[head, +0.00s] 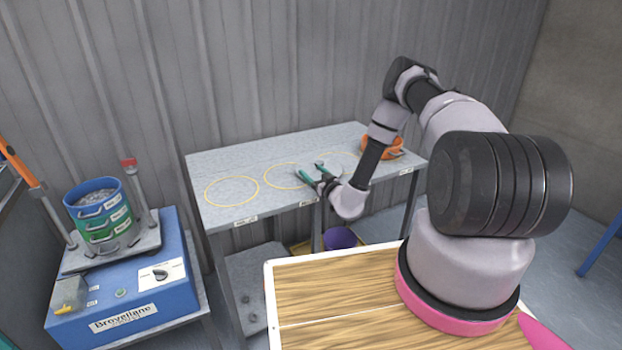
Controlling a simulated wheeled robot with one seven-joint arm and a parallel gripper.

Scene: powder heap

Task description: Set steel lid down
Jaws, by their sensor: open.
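My gripper (310,168) has teal fingers and is low over the grey table, near the middle yellow ring. The fingers are apart. A pale grey, rounded shape (332,165) shows just right of the fingers and may be the steel lid. It is too small and partly covered to tell its outline, or whether it touches the table. No lid is on the sieve stack (101,216), whose open blue top sieve holds grey grains.
The grey table (225,165) bears several yellow rings and an orange dish (383,148) at its right end. The sieves stand on a blue shaker (125,290) between upright rods. A purple bucket (340,238) is under the table. A wooden top (340,285) is in front.

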